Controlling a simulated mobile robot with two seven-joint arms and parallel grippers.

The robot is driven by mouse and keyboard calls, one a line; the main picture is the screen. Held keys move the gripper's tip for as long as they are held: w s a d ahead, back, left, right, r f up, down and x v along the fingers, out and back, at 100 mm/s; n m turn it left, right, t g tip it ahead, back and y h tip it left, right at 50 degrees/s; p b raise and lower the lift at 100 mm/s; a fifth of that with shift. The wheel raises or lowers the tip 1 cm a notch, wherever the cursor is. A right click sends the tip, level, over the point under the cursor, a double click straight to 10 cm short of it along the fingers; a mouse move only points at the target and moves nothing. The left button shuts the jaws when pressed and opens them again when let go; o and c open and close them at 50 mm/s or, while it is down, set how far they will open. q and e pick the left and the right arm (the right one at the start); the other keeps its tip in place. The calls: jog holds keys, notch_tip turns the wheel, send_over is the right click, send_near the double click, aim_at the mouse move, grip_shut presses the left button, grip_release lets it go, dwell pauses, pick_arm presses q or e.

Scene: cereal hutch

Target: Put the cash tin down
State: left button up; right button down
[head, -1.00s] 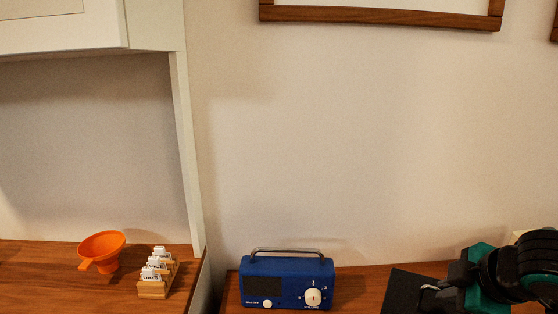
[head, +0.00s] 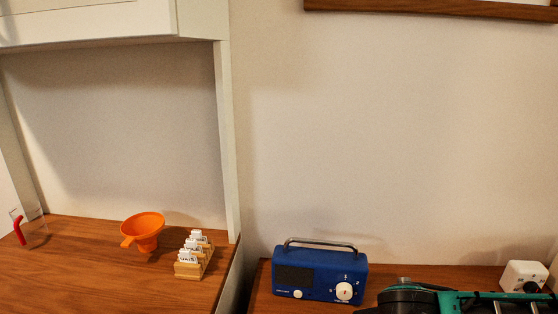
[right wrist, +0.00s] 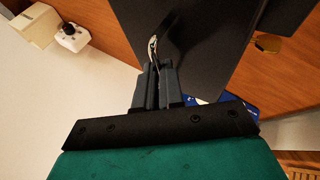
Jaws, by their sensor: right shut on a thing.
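The cash tin (right wrist: 205,45) is a dark grey, nearly black box with a thin metal handle in the right wrist view. My right gripper (right wrist: 155,68) is shut on the handle, with the tin beyond its fingers. The wooden counter shows around the tin, but I cannot tell whether the tin touches it. In the head view my right arm comes in at the lower right, and the fingertips and most of the tin are hidden or out of frame. My left gripper is not in view.
A blue radio (head: 319,272) stands on the right counter (head: 430,275), left of my right arm. A white device with a black knob (head: 523,277) stands at the right. On the left counter are an orange funnel (head: 144,228), a wooden card holder (head: 188,270) and a red-handled clear jug (head: 30,230).

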jog(key=a+m, duration=0.1)
jog(key=w+r+m+g, duration=0.1)
jog(key=a+r+h, duration=0.1)
jog(key=shift+w+a+m, duration=0.25)
jog(key=shift+a+m, duration=0.05)
jog(key=shift+m, duration=0.1)
jog(key=shift+w+a+r+m+g, duration=0.2)
jog(key=shift+r+m+g, duration=0.1)
jog(key=shift+r, duration=0.15)
jog(key=shift+w+a+r+m+g, duration=0.2)
jog(key=shift+r+m+g, duration=0.1)
jog(key=shift+r, duration=0.15)
jog(key=shift+d, duration=0.2)
